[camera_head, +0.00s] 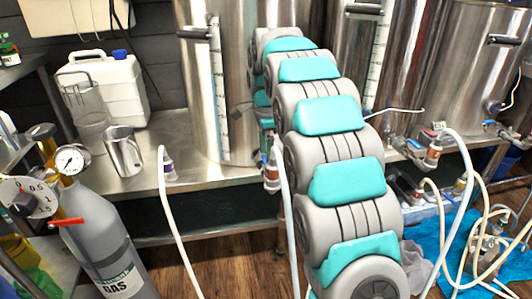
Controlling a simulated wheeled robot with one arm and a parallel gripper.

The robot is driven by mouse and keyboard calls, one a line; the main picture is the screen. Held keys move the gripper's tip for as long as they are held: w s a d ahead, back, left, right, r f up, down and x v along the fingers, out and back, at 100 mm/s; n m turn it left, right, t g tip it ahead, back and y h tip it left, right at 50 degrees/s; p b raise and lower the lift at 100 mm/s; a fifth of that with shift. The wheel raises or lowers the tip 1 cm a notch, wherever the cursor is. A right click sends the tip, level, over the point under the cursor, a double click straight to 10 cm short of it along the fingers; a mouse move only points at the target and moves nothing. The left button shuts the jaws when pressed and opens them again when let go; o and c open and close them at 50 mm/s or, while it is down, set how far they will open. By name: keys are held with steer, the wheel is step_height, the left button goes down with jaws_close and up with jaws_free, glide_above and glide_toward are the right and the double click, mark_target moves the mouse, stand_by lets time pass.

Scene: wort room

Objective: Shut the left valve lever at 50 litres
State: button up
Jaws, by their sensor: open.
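The left steel tank (205,120) stands on the steel bench, with a pale sight scale (217,90) up its front. The scale's numbers and liquid level are too small to read. The left valve (272,180) sits low at the tank's right, with a pale hose below it. The valve is partly covered by my arm, and its lever position cannot be made out. My arm rises through the middle and bends down in front of the tank. My gripper (267,145) is just above the valve. Its jaws are open but mostly hidden; contact with the lever cannot be told.
More steel tanks (455,70) with valves and hoses stand at the right. A white canister (105,85) and steel jug (124,150) are on the bench at left. A gas cylinder (100,235) with a gauge stands front left. Loose hoses lie around a blue cloth (460,265).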

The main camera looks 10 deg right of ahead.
steer(key=shift+f, duration=0.1)
steer(key=shift+c, duration=0.2)
jaws_close()
stand_by(0.6)
